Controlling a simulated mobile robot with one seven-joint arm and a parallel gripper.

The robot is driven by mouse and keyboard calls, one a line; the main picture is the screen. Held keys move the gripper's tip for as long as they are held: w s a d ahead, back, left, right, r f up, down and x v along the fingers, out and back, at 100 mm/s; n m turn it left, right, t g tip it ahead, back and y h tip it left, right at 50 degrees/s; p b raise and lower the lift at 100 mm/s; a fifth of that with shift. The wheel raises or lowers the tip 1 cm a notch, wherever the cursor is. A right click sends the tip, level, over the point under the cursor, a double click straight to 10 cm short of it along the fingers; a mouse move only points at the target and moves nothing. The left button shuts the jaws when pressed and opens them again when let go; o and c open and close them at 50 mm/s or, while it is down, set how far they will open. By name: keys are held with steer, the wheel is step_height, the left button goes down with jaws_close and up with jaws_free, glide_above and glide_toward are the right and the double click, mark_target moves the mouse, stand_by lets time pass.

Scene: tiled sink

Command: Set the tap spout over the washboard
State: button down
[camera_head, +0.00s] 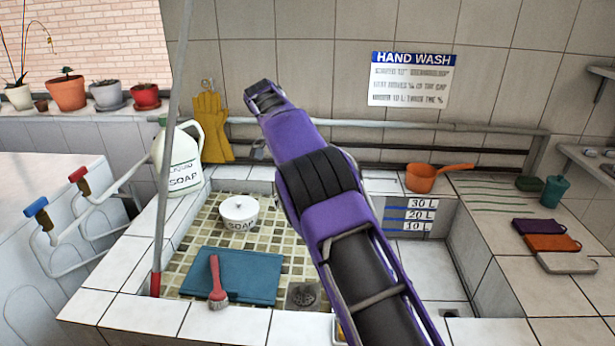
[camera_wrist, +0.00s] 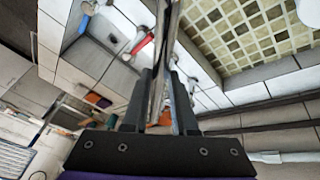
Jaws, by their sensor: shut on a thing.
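In the wrist view my gripper (camera_wrist: 161,90) is shut on a thin grey metal piece (camera_wrist: 159,48), which looks like the tap spout. It runs away from me between the two dark fingers. In the head view my purple arm crosses the middle of the sink, and the fingers and the held piece cannot be made out. A flat teal board (camera_head: 248,276), perhaps the washboard, lies on the mosaic floor of the left basin. A red brush (camera_head: 216,280) lies over its front edge. No ridges can be told on it. Where the spout's tip stands over the basins is hidden.
A white soap bowl (camera_head: 239,212) stands in the left basin behind the board. A soap jug (camera_head: 180,157) and a grey pole (camera_head: 172,130) stand at the left. An orange pan (camera_head: 424,178) sits on the back ledge.

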steer(key=shift+w, duration=0.15)
stand_by(0.3)
steer(key=c, duration=0.7)
jaws_free()
steer(key=shift+r, duration=0.15)
